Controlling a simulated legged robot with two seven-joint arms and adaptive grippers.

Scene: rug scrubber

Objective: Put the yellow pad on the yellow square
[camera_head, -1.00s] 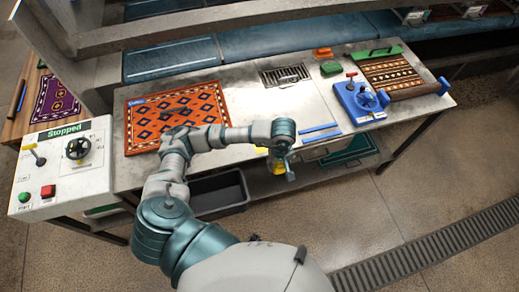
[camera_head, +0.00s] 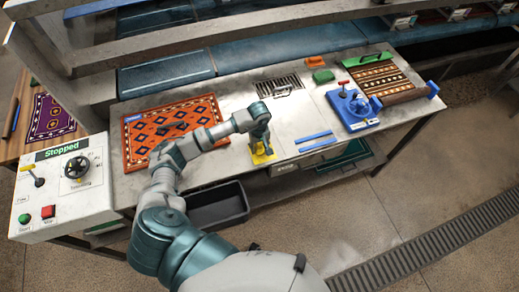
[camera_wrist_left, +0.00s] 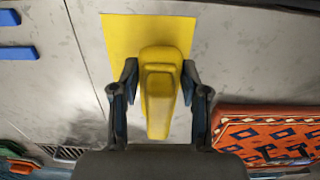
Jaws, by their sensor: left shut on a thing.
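My left gripper (camera_head: 260,141) is over the metal table by the yellow square. In the left wrist view, its two dark fingers (camera_wrist_left: 160,75) are shut on the sides of the long yellow pad (camera_wrist_left: 161,105). The flat yellow square (camera_wrist_left: 122,35) lies on the table beneath, and the pad overlaps its right part, with the pad's near end reaching past the square. I cannot tell whether the pad touches the square. In the head view the gripper covers most of the pad, and the square (camera_head: 265,158) shows around it. My right gripper is not in view.
An orange patterned rug (camera_head: 140,150) lies left of the gripper. A control box reading Stopped (camera_head: 60,190) stands far left. A drain grate (camera_head: 279,85) is behind.

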